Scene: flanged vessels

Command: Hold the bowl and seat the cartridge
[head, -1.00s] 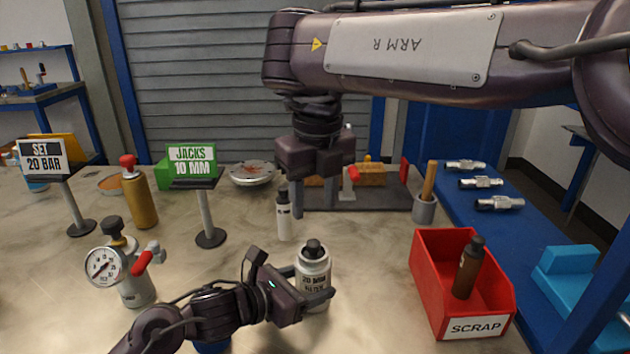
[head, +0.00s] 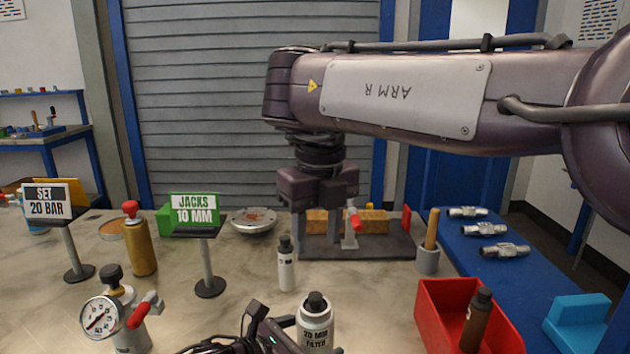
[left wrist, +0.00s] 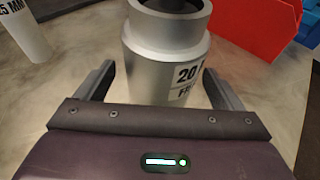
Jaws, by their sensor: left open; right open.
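A silver-white stepped vessel with a dark top and a label starting with 20 (head: 316,318) stands upright at the bottom centre of the head view. It fills the middle of the left wrist view (left wrist: 160,60). I take it to be the bowl. My left gripper (left wrist: 158,72) is open, with one finger on each side of the vessel; contact is not clear. A smaller white bottle with a black top (head: 286,268) stands behind it. Which object is the cartridge, I cannot tell. My right gripper (head: 316,248) is open and empty, pointing down behind the bottle.
A red scrap bin (head: 440,310) holding a dark bottle (head: 476,320) stands at right. A gauge vessel (head: 128,325), a gold bottle (head: 140,245) and the jacks sign (head: 194,215) stand at left. A dark fixture board (head: 385,244) lies behind. Some bare table shows left of the white bottle.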

